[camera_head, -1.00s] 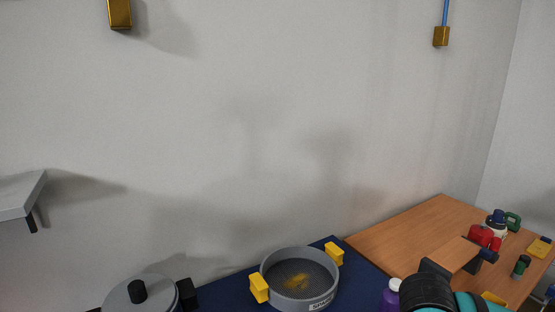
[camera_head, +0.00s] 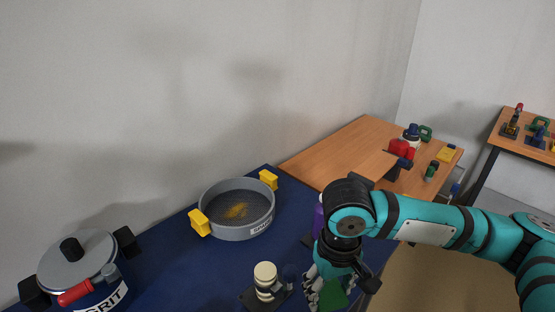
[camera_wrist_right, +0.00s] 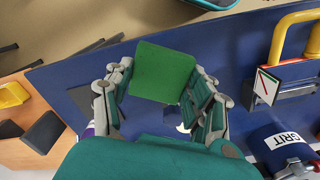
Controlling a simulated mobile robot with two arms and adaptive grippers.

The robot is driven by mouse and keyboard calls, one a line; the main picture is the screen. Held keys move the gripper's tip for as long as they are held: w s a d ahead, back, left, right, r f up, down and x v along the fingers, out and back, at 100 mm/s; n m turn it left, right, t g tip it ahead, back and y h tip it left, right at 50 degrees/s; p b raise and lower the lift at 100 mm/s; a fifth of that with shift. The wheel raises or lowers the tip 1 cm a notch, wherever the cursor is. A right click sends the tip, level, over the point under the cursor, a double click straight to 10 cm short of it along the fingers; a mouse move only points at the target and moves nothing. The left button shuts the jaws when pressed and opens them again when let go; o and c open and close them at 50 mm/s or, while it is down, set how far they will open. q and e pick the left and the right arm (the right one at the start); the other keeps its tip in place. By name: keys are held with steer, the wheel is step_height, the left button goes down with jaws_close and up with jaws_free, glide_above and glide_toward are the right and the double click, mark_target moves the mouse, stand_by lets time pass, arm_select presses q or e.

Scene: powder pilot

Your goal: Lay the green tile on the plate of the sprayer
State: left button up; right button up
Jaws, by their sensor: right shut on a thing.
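The green tile (camera_wrist_right: 162,72) is a flat square between the fingers of my right gripper (camera_wrist_right: 160,90) in the right wrist view. The gripper is shut on it. In the head view my right gripper (camera_head: 330,284) is at the bottom, over the front of the blue surface, and part of the green tile (camera_head: 334,296) shows below its fingers. No thing is clearly recognisable as the sprayer or its plate. A red device (camera_head: 400,149) stands on the wooden table, well behind the gripper. My left gripper is not in view.
On the blue bench (camera_head: 178,262) stand a grey round pan (camera_head: 240,228) with yellow powder and a lidded GRIT pot (camera_head: 88,280). A stack of cream discs (camera_head: 265,272) stands just left of my gripper. The wooden table (camera_head: 340,150) is partly bare. Another table (camera_head: 490,133) is at far right.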

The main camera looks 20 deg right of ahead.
steer(key=shift+w+r, duration=0.1)
stand_by(0.6)
steer(key=s+f, duration=0.1)
steer(key=f, duration=0.2)
steer(key=a+f+m+b, duration=0.1)
steer(key=f, duration=0.1)
steer(key=s+a+f+m, duration=0.1)
steer(key=f, duration=0.2)
steer(key=shift+s+f+b, duration=0.35)
steer(key=shift+b, duration=0.05)
steer(key=shift+s+f+m, duration=0.25)
steer(key=shift+f+m, duration=0.15)
steer(key=shift+f, duration=0.2)
steer(key=shift+w+d+f, duration=0.1)
steer(key=shift+w+d, duration=0.05)
steer(key=shift+w, duration=0.05)
steer(key=w+d, duration=0.2)
steer(key=w, duration=0.2)
steer(key=w+d+f, duration=0.1)
steer(key=w+d, duration=0.1)
steer(key=w, duration=0.3)
steer(key=w+d, duration=0.2)
steer(key=w, duration=0.3)
steer(key=shift+d+f, duration=0.25)
steer(key=shift+d, duration=0.1)
steer(key=shift+f+p, duration=0.3)
steer(key=shift+f, duration=1.45)
steer(key=shift+s+f, duration=0.1)
